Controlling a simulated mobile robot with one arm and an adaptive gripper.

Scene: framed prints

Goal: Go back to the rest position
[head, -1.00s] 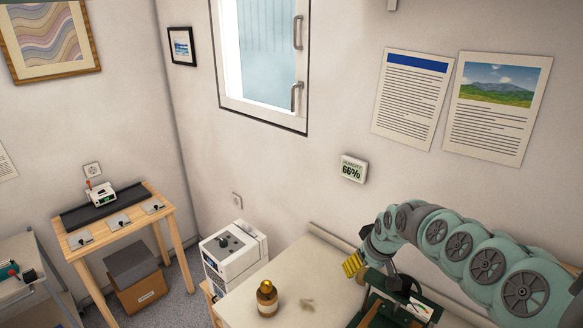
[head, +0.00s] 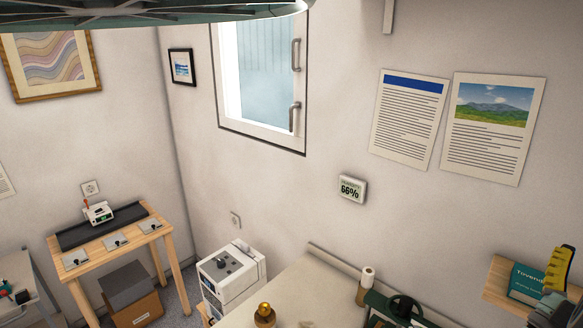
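My gripper (head: 558,272) is at the lower right edge of the head view, with a yellow ridged finger pointing up. It is seen from the side and partly cut off by the frame, so I cannot tell whether it is open or shut. I see nothing held in it. It appears in front of or beside a wooden shelf (head: 495,286) with a teal book (head: 525,283).
A pale worktop (head: 290,290) at the bottom holds an amber bottle (head: 264,316) with a gold cap, a white roll (head: 366,279) and a dark green device (head: 400,308). A white machine (head: 232,275) stands to its left. A wooden table (head: 158,238) stands farther left.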

